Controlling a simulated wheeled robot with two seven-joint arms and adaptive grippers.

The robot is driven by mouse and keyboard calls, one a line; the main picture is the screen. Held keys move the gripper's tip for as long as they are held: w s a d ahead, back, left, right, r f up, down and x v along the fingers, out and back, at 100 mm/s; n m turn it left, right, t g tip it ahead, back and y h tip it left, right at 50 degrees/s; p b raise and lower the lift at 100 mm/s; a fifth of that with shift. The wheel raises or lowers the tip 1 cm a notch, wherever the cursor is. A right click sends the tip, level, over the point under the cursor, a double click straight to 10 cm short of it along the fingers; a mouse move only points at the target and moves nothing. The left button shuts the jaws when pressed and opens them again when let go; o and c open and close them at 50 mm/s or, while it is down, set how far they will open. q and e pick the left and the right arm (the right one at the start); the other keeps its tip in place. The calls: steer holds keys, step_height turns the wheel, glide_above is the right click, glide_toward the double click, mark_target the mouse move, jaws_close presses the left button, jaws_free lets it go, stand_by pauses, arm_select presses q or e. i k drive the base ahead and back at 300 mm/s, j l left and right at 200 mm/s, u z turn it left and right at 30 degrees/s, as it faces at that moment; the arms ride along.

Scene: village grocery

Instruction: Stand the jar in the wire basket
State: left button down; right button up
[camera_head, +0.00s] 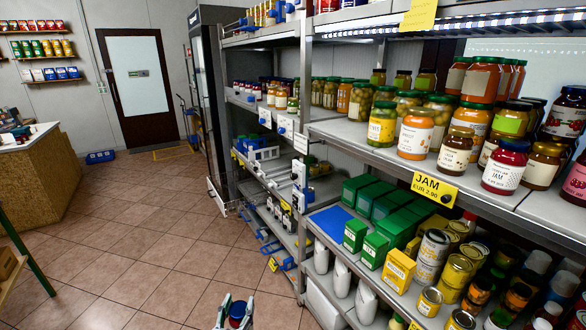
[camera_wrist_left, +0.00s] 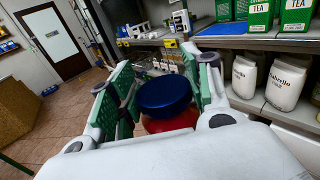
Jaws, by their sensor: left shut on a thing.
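My left gripper (camera_head: 237,312) shows at the bottom edge of the head view, low over the tiled floor. It is shut on a jar (camera_head: 237,310) with a dark blue lid and red contents. In the left wrist view, the jar's blue lid (camera_wrist_left: 164,93) faces the camera between the green-padded fingers (camera_wrist_left: 160,88). The red body is mostly hidden below the lid. My right gripper is not in view.
Shelves with many jars stand at the right, with a yellow jam sign (camera_head: 436,187) on an edge. Green tea boxes (camera_head: 375,250) and white packets (camera_wrist_left: 285,82) are on lower shelves. A wooden counter (camera_head: 40,180) stands left. The tiled floor (camera_head: 140,240) between is clear.

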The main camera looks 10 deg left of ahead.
mark_target(233, 196)
steer(key=i+j+u, duration=0.15)
steer(key=u, duration=0.2)
steer(key=i+u, duration=0.35)
steer(key=i+j+u, duration=0.1)
steer(key=i+u, duration=0.3)
steer(key=i, duration=0.3)
steer(key=i+u, duration=0.1)
steer(key=i, duration=0.55)
steer(key=i+z, duration=0.3)
steer(key=i, duration=0.35)
steer(key=i+z, duration=0.35)
steer(key=i, duration=0.25)
steer(key=i+z, duration=0.4)
steer(key=i, duration=0.2)
